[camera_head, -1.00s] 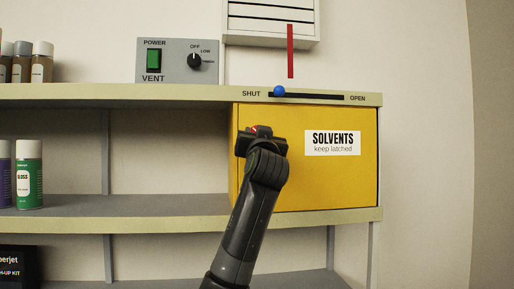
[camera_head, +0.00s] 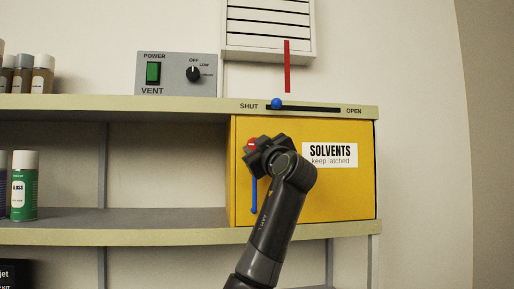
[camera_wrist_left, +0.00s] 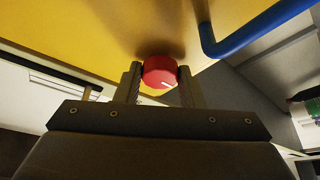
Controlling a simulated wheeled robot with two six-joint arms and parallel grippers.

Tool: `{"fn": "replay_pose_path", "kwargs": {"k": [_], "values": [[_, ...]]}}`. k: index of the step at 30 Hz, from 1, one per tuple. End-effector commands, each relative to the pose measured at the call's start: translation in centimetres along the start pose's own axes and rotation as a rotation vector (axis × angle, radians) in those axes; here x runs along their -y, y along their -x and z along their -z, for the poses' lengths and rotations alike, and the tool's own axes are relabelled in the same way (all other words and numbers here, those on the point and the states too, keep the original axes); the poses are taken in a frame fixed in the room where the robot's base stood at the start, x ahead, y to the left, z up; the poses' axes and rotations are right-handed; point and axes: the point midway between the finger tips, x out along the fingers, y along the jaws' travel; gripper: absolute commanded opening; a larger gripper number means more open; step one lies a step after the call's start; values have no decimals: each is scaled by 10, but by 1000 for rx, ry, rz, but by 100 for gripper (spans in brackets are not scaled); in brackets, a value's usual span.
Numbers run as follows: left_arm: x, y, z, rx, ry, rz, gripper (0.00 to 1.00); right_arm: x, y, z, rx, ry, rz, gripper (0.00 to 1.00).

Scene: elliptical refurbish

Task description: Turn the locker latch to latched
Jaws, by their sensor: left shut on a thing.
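The yellow locker (camera_head: 310,200), labelled "SOLVENTS keep latched", sits closed in the right end of the shelf unit. Its latch is a red round knob (camera_head: 252,143) with a white mark, near the upper left of the door. In the left wrist view the knob (camera_wrist_left: 160,72) sits between both fingers of my left gripper (camera_wrist_left: 160,84), which is shut on it. In the head view my left gripper (camera_head: 258,150) covers part of the knob and reaches it from the lower right. My right gripper is out of view.
A blue bar handle (camera_head: 254,196) hangs on the door below the knob, close to my gripper; it also shows in the left wrist view (camera_wrist_left: 250,32). Above are a blue-knobbed SHUT/OPEN slider (camera_head: 277,104) and a vent box (camera_head: 177,75). Spray cans (camera_head: 24,186) stand left.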

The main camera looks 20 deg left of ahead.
Motion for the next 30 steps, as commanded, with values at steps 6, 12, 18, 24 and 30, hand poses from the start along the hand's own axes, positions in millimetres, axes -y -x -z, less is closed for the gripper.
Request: {"fn": "replay_pose_path", "kwargs": {"k": [6, 12, 18, 24, 30], "values": [[0, 0, -1, 3, 29, 13, 13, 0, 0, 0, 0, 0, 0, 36], [0, 0, -1, 3, 34, 14, 13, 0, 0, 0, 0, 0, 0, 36], [0, 0, -1, 3, 34, 14, 37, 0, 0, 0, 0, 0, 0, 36], [0, 0, -1, 2, 33, 13, 57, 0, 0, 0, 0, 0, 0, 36], [0, 0, 0, 1, 32, 13, 57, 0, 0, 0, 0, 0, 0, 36]]}}
